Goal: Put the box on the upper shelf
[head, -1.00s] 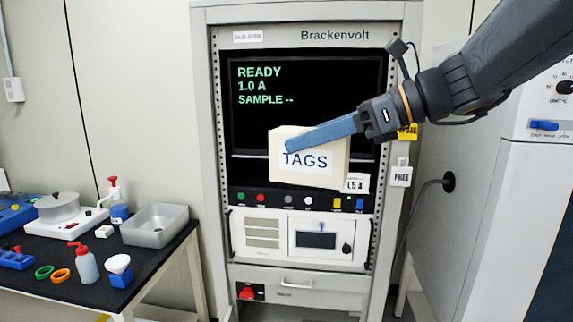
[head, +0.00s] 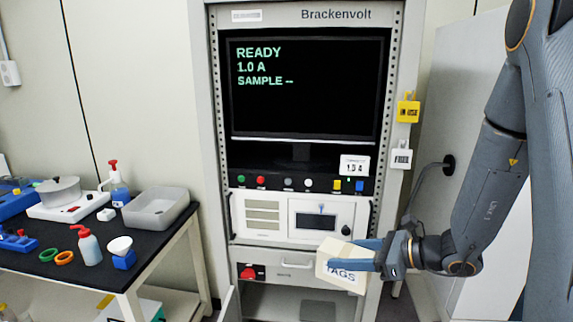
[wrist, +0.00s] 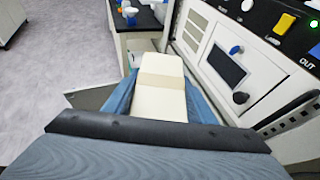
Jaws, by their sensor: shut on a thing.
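The box (head: 340,266) is cream-coloured and labelled TAGS. My gripper (head: 350,262) is shut on it, with blue fingers along its sides, and holds it in the air in front of the lower part of the Brackenvolt rack. In the wrist view the box (wrist: 160,87) shows between the fingers with a tan tape band across it. The box looks slightly tilted in the head view. No shelf is clearly marked as the upper shelf; an open space (head: 300,302) shows low in the rack, below the drawer, partly hidden by the box.
The rack carries a monitor (head: 305,85), a button row (head: 285,183), a white instrument panel (head: 290,216) and a drawer with a red switch (head: 250,272). A black-topped bench (head: 150,232) with bottles and a grey tray (head: 157,210) stands left. A grey cabinet (head: 440,120) stands right.

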